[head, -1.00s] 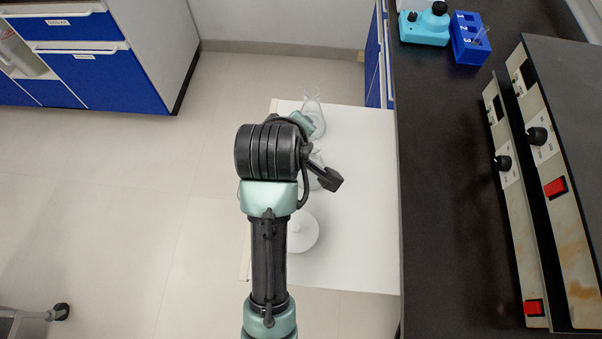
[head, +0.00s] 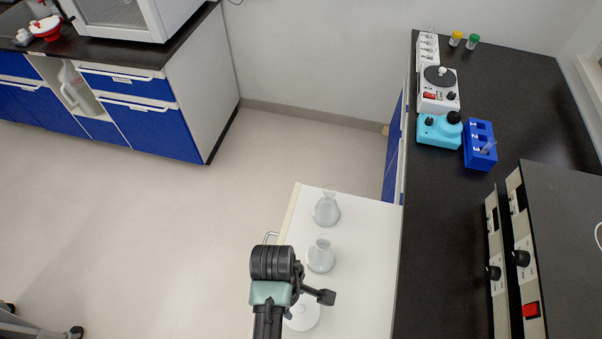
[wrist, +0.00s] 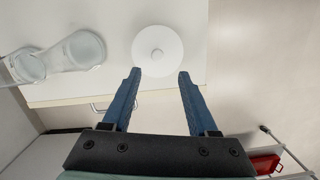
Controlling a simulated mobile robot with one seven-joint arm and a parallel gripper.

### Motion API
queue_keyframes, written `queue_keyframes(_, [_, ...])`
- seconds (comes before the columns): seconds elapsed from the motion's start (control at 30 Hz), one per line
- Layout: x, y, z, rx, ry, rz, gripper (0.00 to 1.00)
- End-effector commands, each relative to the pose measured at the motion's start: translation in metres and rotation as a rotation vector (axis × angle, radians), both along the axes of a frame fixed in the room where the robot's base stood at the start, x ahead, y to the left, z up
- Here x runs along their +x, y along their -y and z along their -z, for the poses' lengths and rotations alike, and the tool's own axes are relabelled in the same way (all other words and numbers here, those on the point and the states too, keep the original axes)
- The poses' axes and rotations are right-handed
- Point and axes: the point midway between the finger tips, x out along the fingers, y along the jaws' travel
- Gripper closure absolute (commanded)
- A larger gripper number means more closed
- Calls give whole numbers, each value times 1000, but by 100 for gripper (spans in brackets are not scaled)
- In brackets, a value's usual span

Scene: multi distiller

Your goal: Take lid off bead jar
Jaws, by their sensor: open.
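Two small capped jars, one with a yellow cap (head: 456,39) and one with a green cap (head: 473,41), stand at the far end of the black bench in the head view. I cannot tell whether either is the bead jar. A white round disc with a central knob (wrist: 157,52), like a lid seen from above, is on the white table; it is partly hidden by my arm in the head view (head: 303,319). My gripper (wrist: 158,74) is open and empty, its fingertips at the near edge of the disc in the picture; height above it is unclear.
Two glass flasks (head: 327,210) (head: 321,256) stand on the white table (head: 365,250). The black bench (head: 435,240) holds a hotplate-like device (head: 438,90), a turquoise device (head: 439,130), a blue numbered rack (head: 480,145) and large panelled equipment (head: 570,250).

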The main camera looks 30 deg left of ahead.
Motion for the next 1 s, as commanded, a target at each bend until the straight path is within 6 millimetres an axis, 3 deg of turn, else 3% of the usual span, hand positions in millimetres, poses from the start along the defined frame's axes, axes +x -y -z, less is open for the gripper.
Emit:
queue_keyframes(0.27, [2, 3, 20, 1, 2, 2, 41])
queue_keyframes(0.6, [5, 13, 60, 1, 2, 0, 41])
queue_keyframes(0.93, [5, 14, 66, 2, 3, 2, 41])
queue_keyframes(1.0, [5, 14, 66, 2, 3, 2, 53])
